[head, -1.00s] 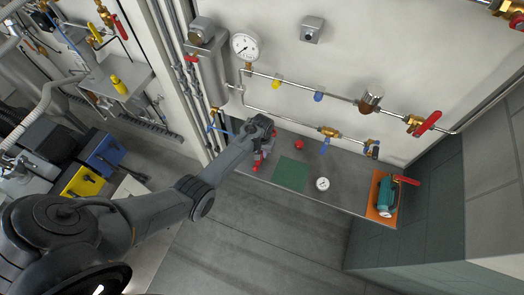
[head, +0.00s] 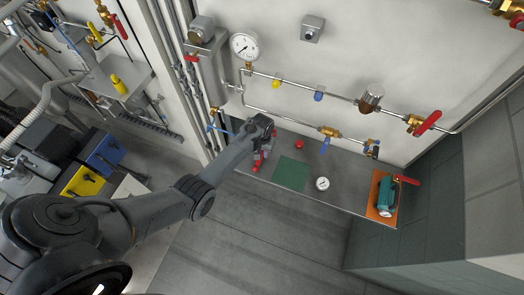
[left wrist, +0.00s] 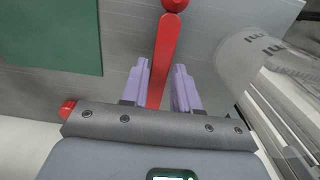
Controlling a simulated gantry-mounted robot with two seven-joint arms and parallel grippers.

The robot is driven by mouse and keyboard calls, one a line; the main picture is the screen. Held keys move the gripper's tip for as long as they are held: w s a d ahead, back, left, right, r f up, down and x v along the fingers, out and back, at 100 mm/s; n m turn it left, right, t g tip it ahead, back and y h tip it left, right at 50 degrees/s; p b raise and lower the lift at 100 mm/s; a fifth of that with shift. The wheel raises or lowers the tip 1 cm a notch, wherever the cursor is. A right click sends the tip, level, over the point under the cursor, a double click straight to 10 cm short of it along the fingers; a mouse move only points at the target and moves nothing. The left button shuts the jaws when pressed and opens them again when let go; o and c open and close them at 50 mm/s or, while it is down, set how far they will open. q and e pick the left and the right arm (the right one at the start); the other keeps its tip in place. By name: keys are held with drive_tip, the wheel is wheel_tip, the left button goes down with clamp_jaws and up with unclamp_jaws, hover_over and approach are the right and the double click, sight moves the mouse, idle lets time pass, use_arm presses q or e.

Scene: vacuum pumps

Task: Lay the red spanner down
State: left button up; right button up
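My left gripper (head: 260,158) is low over the left end of the grey shelf (head: 336,188). In the left wrist view, its two purple fingers (left wrist: 160,85) stand on either side of the red spanner's handle. The red spanner (left wrist: 165,50) runs up the picture from between the fingers, slightly tilted. A gap shows beside the right finger, so the fingers look open around the handle. The spanner appears on or very near the shelf surface; exact contact is unclear. In the head view the arm and gripper partly hide it. My right gripper is not in view.
A green mat (head: 290,174) lies just right of the gripper, with a red knob (head: 299,145) behind it. A small white gauge (head: 322,184) and an orange mat (head: 374,208) bearing a teal pump (head: 387,196) are farther right. Pipes and valves line the wall above the shelf.

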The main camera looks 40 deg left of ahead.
use_arm(q)
drive_tip(key=o, duration=0.5)
drive_tip(key=shift+o, duration=0.2)
drive_tip(key=shift+r, duration=0.55)
wheel_tip(320, 180, up, 10)
drive_tip(key=shift+f, duration=0.15)
drive_tip(key=shift+w, duration=0.1)
